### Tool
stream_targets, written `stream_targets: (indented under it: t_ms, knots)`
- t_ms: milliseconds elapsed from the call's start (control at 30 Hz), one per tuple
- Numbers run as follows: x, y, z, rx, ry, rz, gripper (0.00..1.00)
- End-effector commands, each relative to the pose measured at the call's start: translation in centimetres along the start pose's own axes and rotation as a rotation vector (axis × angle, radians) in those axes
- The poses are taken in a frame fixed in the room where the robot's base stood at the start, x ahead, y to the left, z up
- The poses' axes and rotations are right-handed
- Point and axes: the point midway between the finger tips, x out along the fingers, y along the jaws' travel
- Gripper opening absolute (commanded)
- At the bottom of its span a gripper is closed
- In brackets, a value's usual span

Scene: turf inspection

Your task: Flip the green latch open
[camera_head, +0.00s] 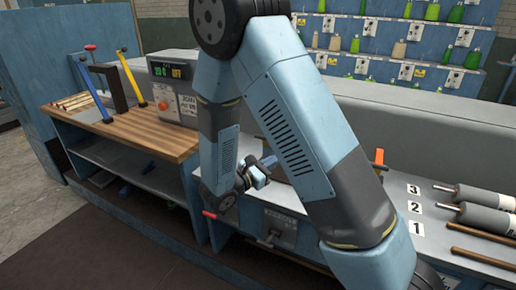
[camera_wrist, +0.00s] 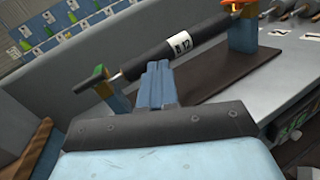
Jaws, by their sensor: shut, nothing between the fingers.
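The green latch (camera_wrist: 95,76) sits on top of the left support of a roller stand in the wrist view; it slants down to the left. Whether it is shut over the roller end is hard to tell. A black roller (camera_wrist: 185,48) with a white "R 12" label lies across the stand. My gripper (camera_wrist: 157,70) is shut and empty, its tips in front of the roller's middle, to the right of the green latch. In the head view my gripper (camera_head: 268,163) is small beside my arm, which hides the green latch and most of the stand.
An orange latch (camera_wrist: 240,5) tops the right support; it also shows in the head view (camera_head: 379,158). Several grey rollers (camera_head: 485,205) lie at the right by number labels. A wooden bench (camera_head: 140,132) with levers and a control box (camera_head: 178,92) stands left. Bottle racks line the back.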

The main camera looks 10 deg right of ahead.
Motion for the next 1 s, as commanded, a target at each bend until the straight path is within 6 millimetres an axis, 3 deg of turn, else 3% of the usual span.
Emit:
stream_targets:
  t_ms: [200, 400, 633, 1000]
  knots:
    - [-4.1, 2.9, -4.7, -0.101, -0.064, 0.235, 0.0]
    - [-6.6, 4.1, -7.2, -0.144, -0.095, 0.364, 0.0]
    - [-7.3, 4.4, -7.9, -0.154, -0.103, 0.399, 0.0]
    - [-6.7, 4.6, -7.8, -0.153, -0.102, 0.396, 0.0]
